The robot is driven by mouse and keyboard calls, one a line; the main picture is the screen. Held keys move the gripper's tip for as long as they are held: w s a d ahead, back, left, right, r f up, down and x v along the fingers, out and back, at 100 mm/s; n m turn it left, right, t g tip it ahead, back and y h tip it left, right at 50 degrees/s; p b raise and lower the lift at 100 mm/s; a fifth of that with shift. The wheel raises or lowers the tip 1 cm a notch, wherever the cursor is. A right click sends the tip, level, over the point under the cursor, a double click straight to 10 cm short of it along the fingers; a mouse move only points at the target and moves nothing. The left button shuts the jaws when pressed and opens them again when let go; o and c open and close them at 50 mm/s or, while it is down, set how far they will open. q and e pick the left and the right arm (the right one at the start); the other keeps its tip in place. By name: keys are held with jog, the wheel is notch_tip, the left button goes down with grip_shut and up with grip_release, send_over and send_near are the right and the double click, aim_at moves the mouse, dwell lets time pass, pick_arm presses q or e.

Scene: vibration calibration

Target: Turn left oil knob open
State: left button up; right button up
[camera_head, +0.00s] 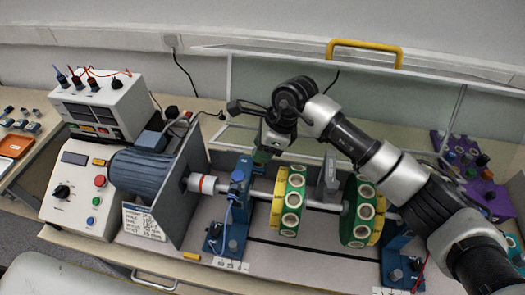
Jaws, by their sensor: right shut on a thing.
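The left bearing stand (240,180) is a blue block on the shaft, left of the green and yellow discs. My right gripper (264,154) reaches in from the right over the rig and is at the top right of this stand. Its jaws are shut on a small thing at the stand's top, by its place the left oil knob. The jaws and wrist hide most of the knob, so its turn angle cannot be read. My left gripper is not in view.
A green and yellow disc (290,205) sits on the shaft just below my gripper, with a second disc (358,212) further right. A blue motor (143,172) and grey upright plate (186,190) stand left. A clear guard with a yellow handle (365,44) is behind.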

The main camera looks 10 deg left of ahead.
jog(key=m+t+b, duration=0.1)
jog(key=m+b, duration=0.3)
jog(key=b, duration=0.1)
jog(key=m+t+h+b, duration=0.1)
jog(key=m+t+b, duration=0.1)
jog(key=m+b, duration=0.2)
jog(key=m+t+h+b, duration=0.1)
jog(key=m+b, duration=0.4)
jog(key=b, duration=0.1)
jog(key=shift+s+a+f+t+b, duration=0.1)
jog(key=shift+s+a+t+b, duration=0.2)
jog(key=shift+s+b, duration=0.1)
jog(key=shift+r+m+h+b, duration=0.2)
jog(key=shift+m+h+b, duration=0.1)
jog(key=shift+m+b, duration=0.75)
jog(key=o, duration=0.9)
jog(key=b+v, duration=0.1)
jog(key=v, duration=0.9)
jog(key=shift+s+r, duration=0.25)
jog(key=shift+r, duration=0.1)
